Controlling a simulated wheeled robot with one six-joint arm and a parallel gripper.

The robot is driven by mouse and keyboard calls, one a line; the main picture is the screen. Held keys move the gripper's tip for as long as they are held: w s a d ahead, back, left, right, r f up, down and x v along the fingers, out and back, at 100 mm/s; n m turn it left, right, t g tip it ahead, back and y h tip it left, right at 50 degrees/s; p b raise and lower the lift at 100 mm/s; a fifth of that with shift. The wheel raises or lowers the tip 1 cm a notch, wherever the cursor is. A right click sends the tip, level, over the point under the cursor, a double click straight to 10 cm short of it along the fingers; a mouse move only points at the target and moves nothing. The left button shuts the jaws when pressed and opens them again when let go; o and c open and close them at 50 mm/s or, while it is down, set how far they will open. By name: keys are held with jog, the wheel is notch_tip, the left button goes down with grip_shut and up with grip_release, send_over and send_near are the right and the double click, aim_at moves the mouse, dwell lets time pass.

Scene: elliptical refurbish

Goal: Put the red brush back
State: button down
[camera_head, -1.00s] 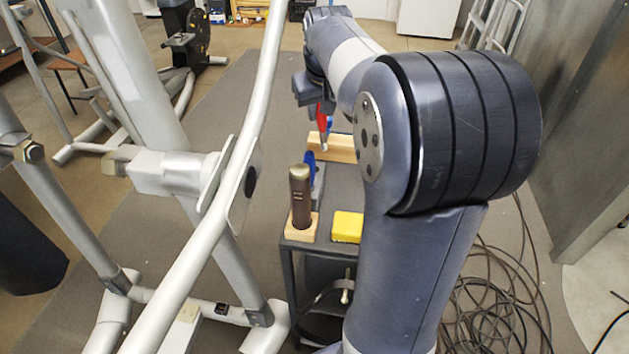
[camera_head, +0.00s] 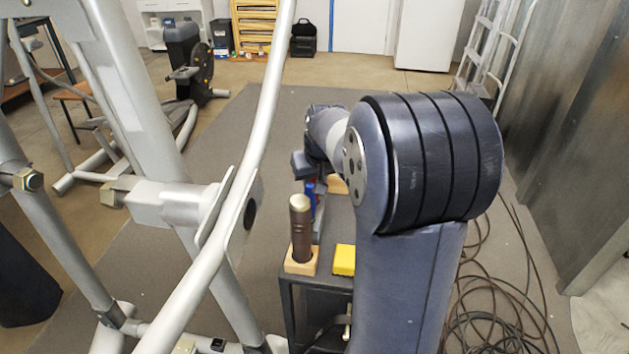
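Only a small strip of the red brush (camera_head: 314,183) shows, just below and right of the dark end of my arm. My gripper (camera_head: 308,170) is at the far side of the small dark cart (camera_head: 287,284), low over its top. The red strip is at my gripper, next to a blue item (camera_head: 311,208) and near a wooden block (camera_head: 338,186). My own arm hides most of this area. The fingertips are too small and covered to show whether they still grip the brush or whether it touches the block.
A brown cylinder (camera_head: 300,228) stands upright in a wooden base (camera_head: 301,261) at the cart's near left corner. A yellow block (camera_head: 344,260) lies beside it. The white elliptical frame (camera_head: 185,203) stands close on the left. Loose cables (camera_head: 490,290) lie on the floor at right.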

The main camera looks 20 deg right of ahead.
jog(key=shift+f, duration=0.15)
jog(key=c, duration=1.2)
grip_release()
jog(key=shift+c, duration=0.2)
jog(key=p+v, duration=0.1)
jog(key=v, duration=1.1)
